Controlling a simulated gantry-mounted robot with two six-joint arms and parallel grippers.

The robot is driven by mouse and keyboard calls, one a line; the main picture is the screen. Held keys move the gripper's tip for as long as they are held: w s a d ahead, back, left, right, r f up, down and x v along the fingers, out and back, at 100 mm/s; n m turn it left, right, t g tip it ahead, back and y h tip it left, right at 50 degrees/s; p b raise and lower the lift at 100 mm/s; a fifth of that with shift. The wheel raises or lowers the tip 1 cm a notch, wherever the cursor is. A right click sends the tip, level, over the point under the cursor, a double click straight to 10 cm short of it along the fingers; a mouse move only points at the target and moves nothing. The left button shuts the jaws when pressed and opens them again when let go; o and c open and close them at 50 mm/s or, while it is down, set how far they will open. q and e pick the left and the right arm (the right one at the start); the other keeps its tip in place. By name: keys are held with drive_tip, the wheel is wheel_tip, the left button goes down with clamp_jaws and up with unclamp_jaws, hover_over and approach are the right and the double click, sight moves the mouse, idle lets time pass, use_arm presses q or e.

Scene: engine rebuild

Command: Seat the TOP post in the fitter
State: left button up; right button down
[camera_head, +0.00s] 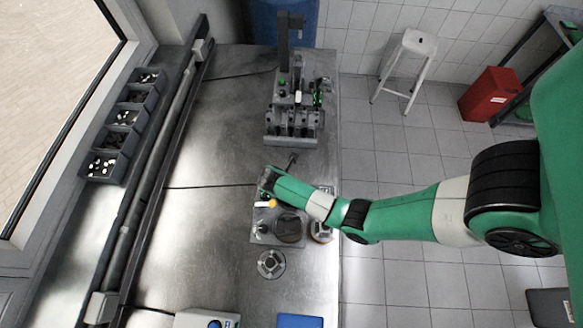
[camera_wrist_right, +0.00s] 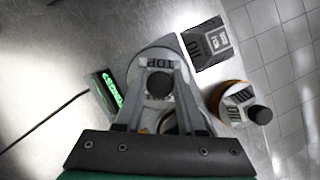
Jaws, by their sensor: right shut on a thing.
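I cannot tell for sure which piece is the fitter. What lies under the TOP post is hidden. My left gripper is in no view.
A green-lit display (camera_wrist_right: 110,86) and a dark lettered block (camera_wrist_right: 207,45) flank the post. A knobbed piece with an orange-brown rim (camera_wrist_right: 234,103) stands at right. In the head view an engine fixture (camera_head: 292,125) stands beyond, and a grey flanged ring (camera_head: 271,264) lies nearer.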

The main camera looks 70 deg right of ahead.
drive_tip(key=shift+f, duration=0.35)
idle(0.6)
unclamp_jaws()
idle(0.3)
idle(0.4)
wheel_tip(320, 180, up, 6)
drive_tip(key=p, duration=0.6)
drive_tip(key=shift+r+p, duration=0.15)
drive_tip(key=shift+p, duration=0.15)
idle(0.3)
